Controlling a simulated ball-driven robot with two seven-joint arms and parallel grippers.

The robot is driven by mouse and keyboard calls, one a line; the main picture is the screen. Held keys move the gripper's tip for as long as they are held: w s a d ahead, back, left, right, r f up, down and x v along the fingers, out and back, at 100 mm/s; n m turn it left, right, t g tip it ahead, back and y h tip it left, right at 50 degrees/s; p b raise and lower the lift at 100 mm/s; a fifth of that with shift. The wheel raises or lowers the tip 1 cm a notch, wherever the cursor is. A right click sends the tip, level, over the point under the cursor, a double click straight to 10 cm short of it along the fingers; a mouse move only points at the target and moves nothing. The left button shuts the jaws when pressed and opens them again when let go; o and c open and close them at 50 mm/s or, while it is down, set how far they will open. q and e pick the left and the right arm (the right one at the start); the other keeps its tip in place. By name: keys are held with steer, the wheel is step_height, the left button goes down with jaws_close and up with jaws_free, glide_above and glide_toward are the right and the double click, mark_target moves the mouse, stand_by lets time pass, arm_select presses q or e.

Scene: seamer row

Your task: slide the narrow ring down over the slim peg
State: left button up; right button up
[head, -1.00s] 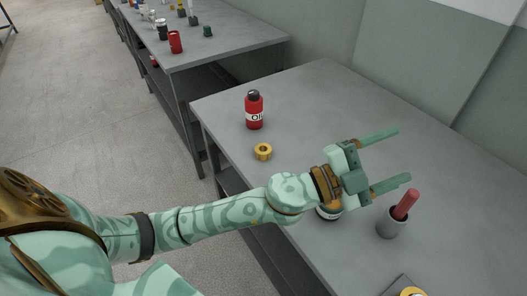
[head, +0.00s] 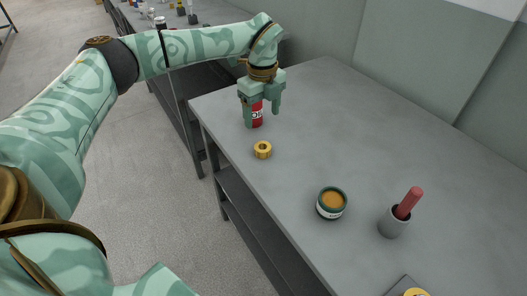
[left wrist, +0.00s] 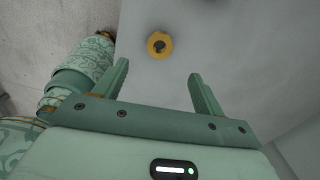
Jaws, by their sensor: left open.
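A small yellow ring (head: 263,150) lies flat on the grey bench near its left edge. It also shows in the left wrist view (left wrist: 160,45), beyond the open fingers, with a dark centre. My left gripper (head: 262,112) points down above the bench, farther back than the ring in the head view. Its fingers are apart, with nothing between them in the left wrist view (left wrist: 158,70). No slim peg can be made out for sure. A dark plate (head: 398,286) with a yellow part is cut off by the bottom edge. My right gripper is not in view.
A red bottle (head: 257,117) stands behind my left gripper, partly hidden by its fingers. An open tin (head: 331,204) and a grey cup (head: 392,224) holding a tilted red rod (head: 408,203) stand nearer.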

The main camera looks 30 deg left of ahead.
arm_select(q)
steer(key=b, duration=0.1)
glide_above(263, 143)
steer(key=s, duration=0.1)
steer(key=f, duration=0.6)
steer(key=shift+s+d, duration=0.1)
steer(key=shift+d, duration=0.25)
step_height(263, 143, down, 5)
steer(key=shift+f+b, duration=0.15)
steer(key=shift+b, duration=1.1)
steer(key=shift+c, duration=0.9)
steer(key=c, duration=1)
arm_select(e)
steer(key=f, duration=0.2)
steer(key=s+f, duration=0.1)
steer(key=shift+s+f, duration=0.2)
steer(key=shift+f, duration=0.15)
